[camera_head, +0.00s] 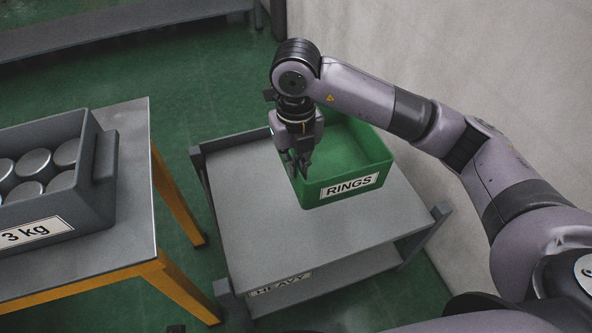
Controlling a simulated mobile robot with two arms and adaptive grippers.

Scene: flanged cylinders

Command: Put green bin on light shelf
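The green bin (355,150), labelled "RINGS", stands on the top of a grey two-level cart (265,230). My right gripper (301,168) points down at the bin's left wall, with its fingers overlapping the rim. I cannot tell whether the fingers are closed on the wall or only beside it. The gripper hides part of the bin's left side and far left corner. My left gripper is not in view.
A table (130,220) with orange legs stands at the left. It holds a dark grey bin (95,212) labelled "3 kg" with several metal cylinders. A grey shelf (110,35) runs along the back left. A pale wall (440,60) is at the right. Green floor separates table and cart.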

